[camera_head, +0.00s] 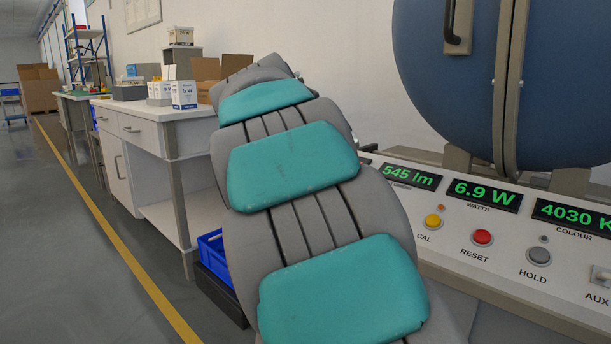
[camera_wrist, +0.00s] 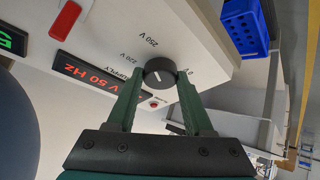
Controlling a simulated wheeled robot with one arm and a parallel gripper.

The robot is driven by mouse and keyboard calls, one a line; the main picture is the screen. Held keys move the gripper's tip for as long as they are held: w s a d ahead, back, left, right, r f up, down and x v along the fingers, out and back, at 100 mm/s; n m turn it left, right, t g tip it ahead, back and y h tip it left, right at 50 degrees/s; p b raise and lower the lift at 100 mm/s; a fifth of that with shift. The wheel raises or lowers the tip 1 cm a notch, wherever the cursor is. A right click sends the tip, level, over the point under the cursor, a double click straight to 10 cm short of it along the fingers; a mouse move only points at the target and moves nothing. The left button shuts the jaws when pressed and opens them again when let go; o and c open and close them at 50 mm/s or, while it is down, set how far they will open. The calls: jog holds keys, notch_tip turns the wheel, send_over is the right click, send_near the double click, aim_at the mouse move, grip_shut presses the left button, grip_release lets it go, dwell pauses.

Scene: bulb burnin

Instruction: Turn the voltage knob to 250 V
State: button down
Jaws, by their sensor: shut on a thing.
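The voltage knob (camera_wrist: 160,73) is a dark round dial on the white panel (camera_wrist: 178,38) in the wrist view, with a pale pointer mark on its face. Where the mark points is too small to tell. The printed labels 250 V (camera_wrist: 149,39) and 220 V (camera_wrist: 117,56) lie above and to the left of the knob. Another label at its right is partly hidden. My gripper (camera_wrist: 160,82) has its two green fingers on either side of the knob, shut on it. In the head view my arm covers the knob and gripper.
A supply display (camera_wrist: 88,77) reading "V 50 Hz" in part is left of the knob. The head view shows yellow (camera_head: 432,221), red (camera_head: 482,238) and grey (camera_head: 539,256) buttons under green displays. A large blue sphere (camera_head: 490,80) stands behind. A blue crate (camera_wrist: 243,27) is beyond the panel edge.

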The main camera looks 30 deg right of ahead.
jog(key=shift+m, duration=0.3)
jog(key=shift+c, duration=1.5)
grip_release()
jog(key=p+v, duration=0.1)
jog(key=v, duration=0.7)
jog(key=shift+f, duration=0.1)
